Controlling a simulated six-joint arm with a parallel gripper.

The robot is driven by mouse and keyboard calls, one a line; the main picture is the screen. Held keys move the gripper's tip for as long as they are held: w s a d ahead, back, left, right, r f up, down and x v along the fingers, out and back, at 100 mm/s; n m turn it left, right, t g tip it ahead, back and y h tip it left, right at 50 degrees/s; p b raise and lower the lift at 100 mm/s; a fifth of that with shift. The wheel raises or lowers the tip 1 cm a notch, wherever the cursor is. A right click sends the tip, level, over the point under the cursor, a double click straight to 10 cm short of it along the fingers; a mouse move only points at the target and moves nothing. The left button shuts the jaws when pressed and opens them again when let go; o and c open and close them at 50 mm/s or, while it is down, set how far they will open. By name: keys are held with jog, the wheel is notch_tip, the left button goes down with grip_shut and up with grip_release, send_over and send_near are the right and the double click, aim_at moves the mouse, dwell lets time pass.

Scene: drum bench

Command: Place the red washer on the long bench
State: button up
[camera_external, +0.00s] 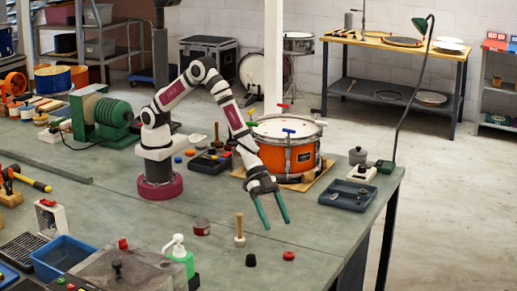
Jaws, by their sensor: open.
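A small red round piece (288,255), which looks like the red washer, lies flat on the grey-green bench (330,235) near its front right part. Its centre hole is too small to make out. My gripper (277,225) is open and empty, with two teal fingers pointing down. It is above and behind the red piece in the picture, apart from it. The grey-green bench is long and carries my arm. Another bench with a wooden top (376,42) stands at the back right; which one is the long bench, I cannot tell.
A black stopper (251,260) and a wooden-handled peg (239,230) stand left of the red piece. An orange drum (285,155) stands behind my gripper. A blue-grey tray (347,195) and a lamp (410,90) are at the right.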

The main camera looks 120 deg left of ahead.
jog(key=s+d+r+m+g+h, duration=0.3)
jog(key=s+r, duration=1.2)
jog(key=s, duration=0.1)
jog(key=s+a+n+g+y, duration=0.2)
jog(key=s+a+y, duration=0.2)
jog(key=s+a, duration=0.6)
jog(key=s+a+n+g+y, duration=0.1)
jog(key=s+a+g+y, duration=0.1)
jog(key=s+a+y, duration=0.3)
jog(key=s+a, duration=0.4)
jog(key=s, duration=0.5)
jog(key=shift+s+a+n+g+y, duration=0.2)
jog(key=shift+a+n+g+y, duration=0.1)
jog(key=shift+a+n+g, duration=0.1)
